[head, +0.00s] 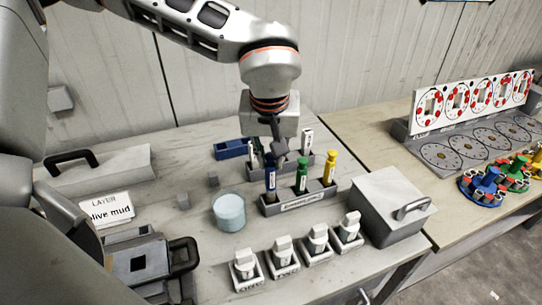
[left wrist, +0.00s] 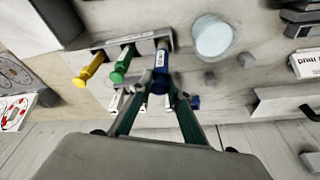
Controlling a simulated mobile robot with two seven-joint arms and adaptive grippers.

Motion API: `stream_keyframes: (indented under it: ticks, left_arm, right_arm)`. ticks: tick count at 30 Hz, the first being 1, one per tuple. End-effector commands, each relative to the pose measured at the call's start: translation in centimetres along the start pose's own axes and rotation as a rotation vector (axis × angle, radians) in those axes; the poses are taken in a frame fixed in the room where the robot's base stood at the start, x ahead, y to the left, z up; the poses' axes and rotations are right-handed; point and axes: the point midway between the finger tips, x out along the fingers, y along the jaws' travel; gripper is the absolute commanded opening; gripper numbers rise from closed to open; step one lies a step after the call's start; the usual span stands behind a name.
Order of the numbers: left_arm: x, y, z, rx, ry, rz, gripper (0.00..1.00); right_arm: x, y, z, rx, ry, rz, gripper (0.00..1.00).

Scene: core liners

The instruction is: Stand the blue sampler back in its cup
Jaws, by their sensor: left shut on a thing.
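The blue sampler (head: 270,182) is upright at the left end of a grey rack (head: 305,203). My left gripper (head: 279,152) is shut on its upper part from above. In the left wrist view, the blue sampler (left wrist: 161,66) is between the fingertips of my left gripper (left wrist: 162,86). Its lower end lines up with the end cup (left wrist: 164,38) of the rack; I cannot tell how deep it sits. A green sampler (head: 302,175) and a yellow sampler (head: 330,168) stand in the same rack. My right gripper is out of view.
A glass beaker (head: 229,211) stands close left of the rack. A grey lidded box (head: 392,205) is on its right. Several white-capped pieces in holders (head: 283,257) line the front. A blue tray (head: 232,149) and white-labelled tubes (head: 307,140) are behind.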

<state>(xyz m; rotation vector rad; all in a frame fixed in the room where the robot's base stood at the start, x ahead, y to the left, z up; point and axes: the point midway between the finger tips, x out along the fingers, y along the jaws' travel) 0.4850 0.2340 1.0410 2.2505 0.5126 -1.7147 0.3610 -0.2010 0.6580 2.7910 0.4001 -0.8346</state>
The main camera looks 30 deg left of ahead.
Motion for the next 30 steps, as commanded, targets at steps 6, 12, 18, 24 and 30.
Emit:
stream_keyframes:
  ticks: [6,12,18,24,30]
  left_arm:
    - [1.4,0.0,0.4,0.001,-0.001,0.0,0.0]
    - [2.4,0.0,0.7,0.0,-0.001,0.0,0.0]
    - [3.2,0.0,0.9,-0.001,-0.001,0.0,0.0]
    - [3.3,0.0,0.9,0.0,0.001,0.001,0.0]
    - [3.3,0.0,0.9,0.0,0.001,0.0,0.3]
  right_arm:
    - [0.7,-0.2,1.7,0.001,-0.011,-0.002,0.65]
    - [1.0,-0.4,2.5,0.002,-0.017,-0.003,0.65]
    - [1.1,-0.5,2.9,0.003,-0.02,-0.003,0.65]
    - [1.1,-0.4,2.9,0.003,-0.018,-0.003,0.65]
    - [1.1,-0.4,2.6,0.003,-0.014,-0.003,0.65]
